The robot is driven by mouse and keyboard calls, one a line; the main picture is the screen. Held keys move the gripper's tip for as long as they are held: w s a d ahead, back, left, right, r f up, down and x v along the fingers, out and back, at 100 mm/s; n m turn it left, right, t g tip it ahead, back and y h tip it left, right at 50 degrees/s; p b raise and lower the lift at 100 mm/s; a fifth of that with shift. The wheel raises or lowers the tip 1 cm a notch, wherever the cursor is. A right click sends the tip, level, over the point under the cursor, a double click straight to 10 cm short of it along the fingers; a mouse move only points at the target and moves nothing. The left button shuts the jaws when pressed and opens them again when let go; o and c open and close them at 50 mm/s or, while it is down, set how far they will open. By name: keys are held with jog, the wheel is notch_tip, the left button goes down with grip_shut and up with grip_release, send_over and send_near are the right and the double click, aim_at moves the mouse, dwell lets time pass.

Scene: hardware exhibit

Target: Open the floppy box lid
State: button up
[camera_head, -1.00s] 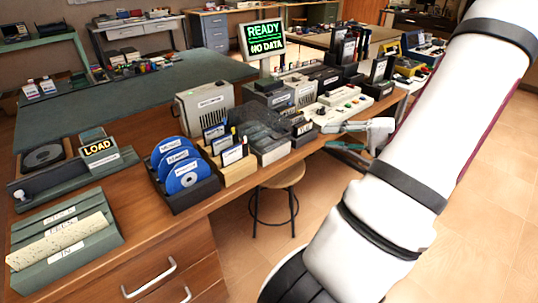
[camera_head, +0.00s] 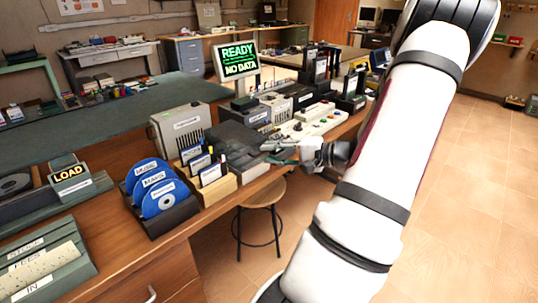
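The floppy box (camera_head: 249,168) is a low grey box near the front edge of the wooden desk, to the right of the labelled floppy disks. Its smoky dark lid (camera_head: 232,137) shows above and behind the grey body. At this size I cannot tell whether the lid is raised or lowered. My gripper (camera_head: 270,152) comes in from the right, with its fingertips at the right side of the box, close to the lid. The fingers look apart, with nothing visible between them. Whether they touch the lid is unclear.
A rack of blue discs (camera_head: 160,190) and floppies in a wooden holder (camera_head: 220,189) stand left of the box. A beige case (camera_head: 181,125) is behind, and a button panel (camera_head: 312,123) lies to the right. A stool (camera_head: 262,193) stands before the desk.

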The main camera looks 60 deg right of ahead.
jog(key=shift+w+a+f, duration=0.1)
jog(key=shift+w, duration=0.5)
grip_shut()
